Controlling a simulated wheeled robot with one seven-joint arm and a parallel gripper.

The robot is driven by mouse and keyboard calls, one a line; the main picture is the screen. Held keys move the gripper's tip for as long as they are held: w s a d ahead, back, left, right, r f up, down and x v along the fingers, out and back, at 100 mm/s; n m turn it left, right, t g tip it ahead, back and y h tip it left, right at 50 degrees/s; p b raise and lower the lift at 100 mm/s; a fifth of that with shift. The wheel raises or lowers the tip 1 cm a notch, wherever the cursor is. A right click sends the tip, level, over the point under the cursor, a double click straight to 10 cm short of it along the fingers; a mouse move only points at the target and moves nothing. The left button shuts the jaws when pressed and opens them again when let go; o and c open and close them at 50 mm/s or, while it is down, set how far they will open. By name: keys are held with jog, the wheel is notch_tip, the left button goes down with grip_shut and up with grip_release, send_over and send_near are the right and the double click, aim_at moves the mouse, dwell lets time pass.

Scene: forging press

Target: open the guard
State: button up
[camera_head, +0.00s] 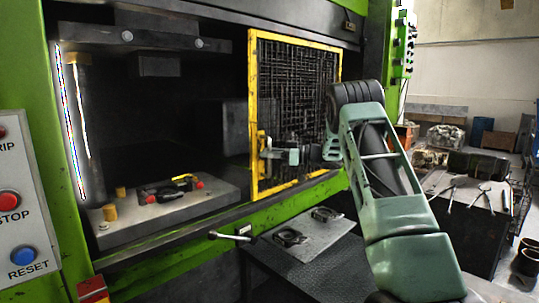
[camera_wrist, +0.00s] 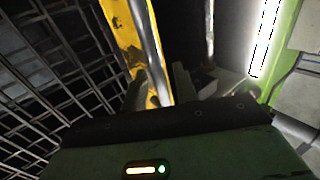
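The guard (camera_head: 297,110) is a yellow-framed panel of dark wire mesh. It stands upright across the right part of the press front, and the left part of the opening is uncovered. Its handle (camera_head: 262,146) is on the left frame post. The handle shows as a grey bar beside the yellow post in the wrist view (camera_wrist: 146,45). My gripper (camera_head: 268,156) reaches from the right to this handle. In the wrist view its two fingers (camera_wrist: 160,88) stand a little apart, one on each side of the bar, and appear closed on it. The exact contact is partly hidden.
A die block (camera_head: 165,215) with red and black clamps lies inside the press. A lever (camera_head: 230,236) sticks out below the opening. A plate with fittings (camera_head: 312,235) is in front. A panel with STOP and RESET buttons (camera_head: 22,210) is at left. A tool table (camera_head: 465,205) stands right.

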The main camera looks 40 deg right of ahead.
jog(key=b+v, duration=0.6)
jog(key=v, duration=1.1)
jog(key=shift+s, duration=0.2)
jog(key=shift+d, duration=0.2)
